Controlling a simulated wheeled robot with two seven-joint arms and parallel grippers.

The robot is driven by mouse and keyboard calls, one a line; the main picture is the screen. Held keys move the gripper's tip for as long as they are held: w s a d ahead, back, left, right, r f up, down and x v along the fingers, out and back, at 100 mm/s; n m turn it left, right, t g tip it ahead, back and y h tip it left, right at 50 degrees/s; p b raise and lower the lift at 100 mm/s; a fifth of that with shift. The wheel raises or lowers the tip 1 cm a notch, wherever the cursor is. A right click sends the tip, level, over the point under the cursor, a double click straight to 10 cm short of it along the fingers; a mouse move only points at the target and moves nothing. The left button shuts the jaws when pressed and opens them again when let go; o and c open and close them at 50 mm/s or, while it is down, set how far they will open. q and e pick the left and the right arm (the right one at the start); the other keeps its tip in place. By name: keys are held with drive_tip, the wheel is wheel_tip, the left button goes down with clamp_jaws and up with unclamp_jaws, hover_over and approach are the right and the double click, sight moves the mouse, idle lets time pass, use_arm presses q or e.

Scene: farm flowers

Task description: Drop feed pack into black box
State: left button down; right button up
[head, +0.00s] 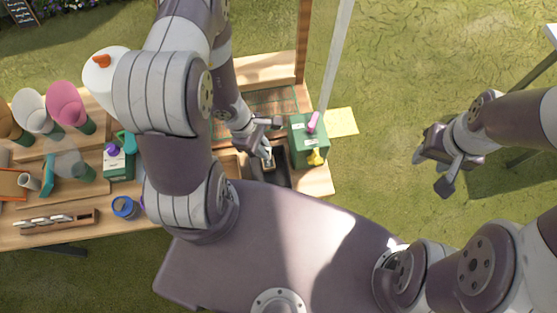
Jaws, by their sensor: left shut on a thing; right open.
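My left gripper (266,150) reaches down over the table's right part, above a black box (285,177). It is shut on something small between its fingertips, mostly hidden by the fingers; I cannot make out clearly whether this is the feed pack. The black box is partly hidden by my arm and body. My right gripper (437,172) is open and empty, out over the grass to the right of the table.
A green box (308,135) with a pink item on top and a yellow item beside it stands right of the black box. Wrapped cones (66,100), a blue-rimmed jar (123,207) and a wooden tool tray (50,222) fill the left. Grass lies right.

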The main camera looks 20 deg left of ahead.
use_arm(q)
wheel_tip(320, 180, down, 5)
drive_tip(key=b, duration=0.3)
drive_tip(key=shift+w+d+f, duration=0.1)
drive_tip(key=shift+w, duration=0.1)
drive_tip(key=shift+s, duration=0.2)
drive_tip(key=c, duration=1.1)
unclamp_jaws()
drive_tip(key=shift+s, duration=0.1)
drive_tip(key=shift+o, duration=0.2)
